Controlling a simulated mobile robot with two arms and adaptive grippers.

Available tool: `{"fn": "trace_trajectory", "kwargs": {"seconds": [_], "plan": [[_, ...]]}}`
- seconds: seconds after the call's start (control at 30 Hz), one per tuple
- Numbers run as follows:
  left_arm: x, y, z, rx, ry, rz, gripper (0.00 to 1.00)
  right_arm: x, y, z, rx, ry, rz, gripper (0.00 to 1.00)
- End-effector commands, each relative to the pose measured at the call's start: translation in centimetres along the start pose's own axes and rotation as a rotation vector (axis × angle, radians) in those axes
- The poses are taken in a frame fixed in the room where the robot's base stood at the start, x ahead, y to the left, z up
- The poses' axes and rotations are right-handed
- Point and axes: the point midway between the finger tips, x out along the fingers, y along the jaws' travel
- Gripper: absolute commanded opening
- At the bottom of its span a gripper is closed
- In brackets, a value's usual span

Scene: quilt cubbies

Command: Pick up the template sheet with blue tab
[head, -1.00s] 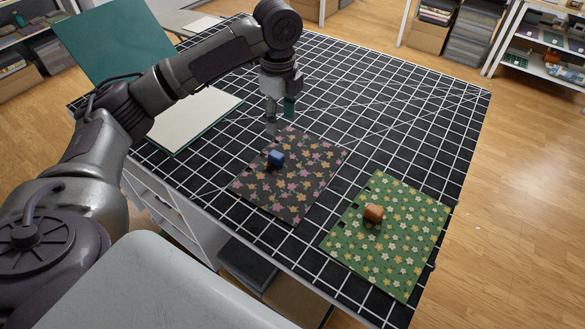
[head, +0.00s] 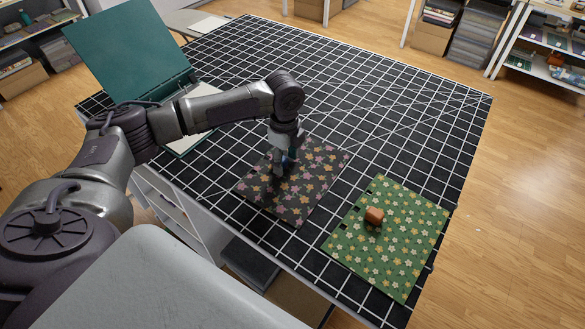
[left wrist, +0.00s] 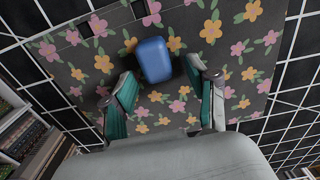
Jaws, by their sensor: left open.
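The template sheet with the blue tab is a dark floral sheet (head: 305,190) lying flat on the gridded table; its pink and yellow flowers also show in the left wrist view (left wrist: 255,45). The blue tab (left wrist: 154,60) stands up from the sheet and is mostly hidden behind my gripper in the head view. My left gripper (head: 284,168) is over the tab. In the left wrist view its open teal-padded fingers (left wrist: 160,92) are on either side of the tab's near end, with gaps on both sides. My right gripper is not in view.
A green floral sheet (head: 400,255) with an orange-brown tab (head: 374,215) lies to the right on the black gridded table (head: 400,115). A teal binder (head: 130,50) stands open at the back left. The far table is clear.

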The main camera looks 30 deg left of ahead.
Motion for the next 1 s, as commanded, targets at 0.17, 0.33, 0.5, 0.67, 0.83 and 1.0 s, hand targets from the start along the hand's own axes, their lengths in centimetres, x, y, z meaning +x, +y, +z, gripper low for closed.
{"fn": "trace_trajectory", "kwargs": {"seconds": [0.17, 0.33, 0.5, 0.67, 0.83, 1.0], "plan": [[0.0, 0.0, 0.0, 0.000, 0.000, 0.000, 0.58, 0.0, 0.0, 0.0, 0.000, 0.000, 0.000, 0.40], [0.0, 0.0, 0.0, 0.000, 0.000, 0.000, 0.30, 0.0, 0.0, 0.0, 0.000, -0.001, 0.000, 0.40], [0.0, 0.0, 0.0, 0.000, 0.000, 0.000, 0.02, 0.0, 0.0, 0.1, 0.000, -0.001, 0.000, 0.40], [0.0, 0.0, 0.0, 0.000, 0.000, -0.001, 0.00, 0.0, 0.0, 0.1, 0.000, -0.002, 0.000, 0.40], [-0.2, -0.1, 0.0, 0.000, 0.000, -0.001, 0.00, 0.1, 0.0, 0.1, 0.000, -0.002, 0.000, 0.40], [-2.1, -0.1, 0.0, 0.001, 0.001, -0.005, 0.00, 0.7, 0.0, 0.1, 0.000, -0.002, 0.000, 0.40]]}}
